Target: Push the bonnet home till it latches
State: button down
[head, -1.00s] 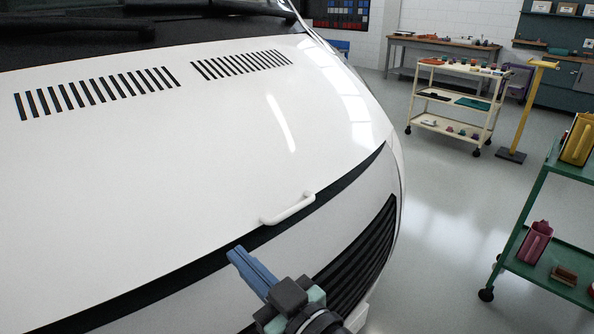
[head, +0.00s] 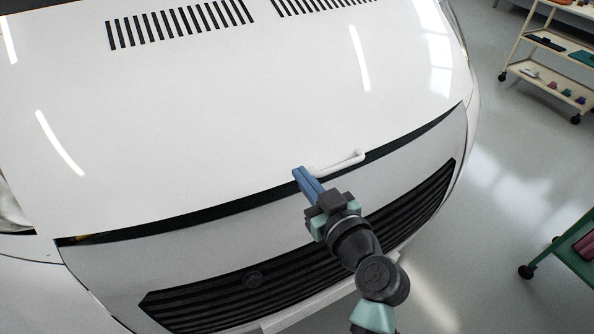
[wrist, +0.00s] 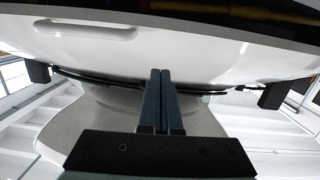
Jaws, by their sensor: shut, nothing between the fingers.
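The white bonnet (head: 240,110) covers most of the head view. A dark gap (head: 180,223) runs along its front edge, above the grey front panel (head: 225,248), so the bonnet stands a little raised. A white handle (head: 342,161) sits near the bonnet's front edge. My gripper (head: 298,171) is shut and empty, its blue fingertips over the bonnet's front edge just left of the handle. In the wrist view the shut fingers (wrist: 160,72) point at the white bonnet (wrist: 195,52), with the handle (wrist: 85,28) at upper left. I cannot tell whether the fingertips touch the bonnet.
The black grille (head: 300,275) lies below the front panel. A cream trolley (head: 545,75) stands at the upper right and a green trolley (head: 565,250) at the right edge. The grey floor (head: 500,170) between them and the vehicle is clear.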

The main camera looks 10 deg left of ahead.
aim_at(288, 166)
jog(key=shift+w+a+f, duration=0.5)
jog(key=shift+w+f, duration=0.3)
jog(key=shift+f, duration=0.05)
jog(key=shift+w+a+f, duration=0.45)
jog(key=shift+w+f, duration=0.3)
jog(key=shift+f, duration=0.05)
